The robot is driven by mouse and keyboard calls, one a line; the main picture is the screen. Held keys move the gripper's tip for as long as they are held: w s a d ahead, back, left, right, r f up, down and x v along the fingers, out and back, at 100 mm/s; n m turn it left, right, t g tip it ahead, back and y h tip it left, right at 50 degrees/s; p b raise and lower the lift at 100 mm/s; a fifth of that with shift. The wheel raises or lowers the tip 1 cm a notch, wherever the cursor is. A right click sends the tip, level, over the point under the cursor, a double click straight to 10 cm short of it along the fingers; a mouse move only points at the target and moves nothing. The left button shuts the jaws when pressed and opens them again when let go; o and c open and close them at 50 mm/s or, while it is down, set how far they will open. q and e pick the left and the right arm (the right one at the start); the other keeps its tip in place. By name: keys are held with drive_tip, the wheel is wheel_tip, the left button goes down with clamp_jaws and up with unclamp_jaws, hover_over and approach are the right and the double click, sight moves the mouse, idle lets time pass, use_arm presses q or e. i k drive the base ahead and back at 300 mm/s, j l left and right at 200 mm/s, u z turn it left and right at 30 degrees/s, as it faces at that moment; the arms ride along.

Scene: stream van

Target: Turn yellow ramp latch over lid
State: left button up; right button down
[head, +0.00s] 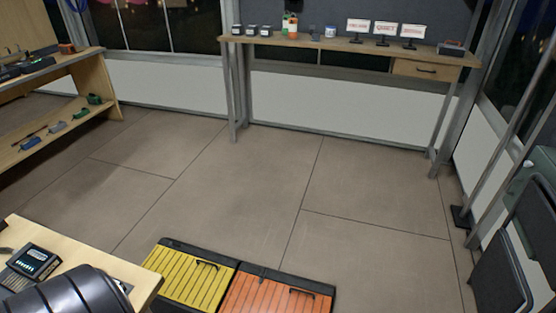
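A yellow ribbed lid (190,281) in a black frame lies low on the floor at the bottom centre. A small black bar-shaped fitting (207,265) sits near its far right corner. I cannot tell whether this fitting is the latch or a handle, or how it is turned. The near part of the lid is cut off by the bottom edge of the head view. Neither of my grippers can be made out.
An orange ribbed lid (268,296) with a black fitting lies right beside the yellow one. A wooden table (88,259) with a dark device (32,262) stands at bottom left. A folding chair (502,264) is at right. The floor (240,190) beyond the lids is clear up to the workbench (330,42).

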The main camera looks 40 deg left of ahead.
sight(175, 244)
drive_tip(key=i+l+z, duration=0.6)
drive_tip(key=i+z, duration=0.2)
drive_tip(key=i+u, duration=0.7)
drive_tip(key=i+l+u, duration=0.15)
drive_tip(key=i+u, duration=0.15)
drive_tip(key=i+j+u, duration=0.15)
drive_tip(key=i+u, duration=0.2)
drive_tip(key=i, duration=0.35)
drive_tip(key=i+l+u, duration=0.1)
drive_tip(key=i+u, duration=0.25)
drive_tip(key=i, duration=0.35)
drive_tip(key=i+l+u, duration=0.3)
drive_tip(key=i, duration=0.4)
drive_tip(key=i+j+u, duration=0.3)
drive_tip(key=u, duration=0.2)
drive_tip(key=i+j+u, duration=0.1)
drive_tip(key=i+u, duration=0.7)
drive_tip(key=u, duration=0.2)
drive_tip(key=i+l+u, duration=0.15)
drive_tip(key=i+u, duration=0.3)
drive_tip(key=i+l+u, duration=0.25)
drive_tip(key=u, duration=0.25)
